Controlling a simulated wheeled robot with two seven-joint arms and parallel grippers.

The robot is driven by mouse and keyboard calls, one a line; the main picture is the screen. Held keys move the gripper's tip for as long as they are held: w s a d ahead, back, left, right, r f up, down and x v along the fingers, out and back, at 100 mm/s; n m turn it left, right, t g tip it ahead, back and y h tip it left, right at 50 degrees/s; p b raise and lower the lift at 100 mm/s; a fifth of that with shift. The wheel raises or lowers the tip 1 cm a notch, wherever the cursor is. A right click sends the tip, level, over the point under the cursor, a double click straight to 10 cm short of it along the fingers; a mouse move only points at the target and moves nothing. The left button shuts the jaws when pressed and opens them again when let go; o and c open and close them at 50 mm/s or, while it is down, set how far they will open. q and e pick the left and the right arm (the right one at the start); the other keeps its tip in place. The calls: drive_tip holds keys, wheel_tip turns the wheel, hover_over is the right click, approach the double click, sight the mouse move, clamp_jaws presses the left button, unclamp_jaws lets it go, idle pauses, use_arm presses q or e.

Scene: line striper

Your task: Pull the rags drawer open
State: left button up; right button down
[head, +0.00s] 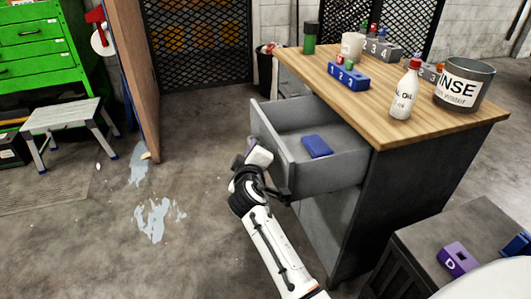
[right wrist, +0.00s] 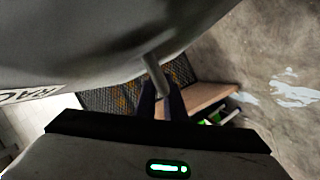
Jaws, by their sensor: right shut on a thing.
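The grey rags drawer (head: 335,152) is pulled well out of the wood-topped cabinet. A folded blue cloth (head: 316,146) lies inside it. My right gripper (head: 261,160) is at the outside of the drawer front. In the right wrist view, the drawer front (right wrist: 90,45) carries a partly cut-off label that starts with "RAG". A thin bar handle (right wrist: 153,70) stands out from it, and my right gripper (right wrist: 161,100) is shut on this handle. In the head view the handle is hidden by the gripper. My left gripper is not in view.
The wooden top (head: 430,133) holds a white bottle (head: 405,92), a rinse bucket (head: 468,85) and numbered blocks. A low dark cabinet (head: 415,250) with a purple block (head: 459,260) stands at the lower right. The floor (head: 100,235) left of the drawer is clear, with pale stains.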

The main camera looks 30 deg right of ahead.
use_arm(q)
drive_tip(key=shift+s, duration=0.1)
use_arm(e)
drive_tip(key=shift+w+a, duration=0.1)
drive_tip(key=shift+a, duration=0.55)
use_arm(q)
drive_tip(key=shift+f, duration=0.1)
use_arm(e)
drive_tip(key=c, duration=2.1)
unclamp_jaws()
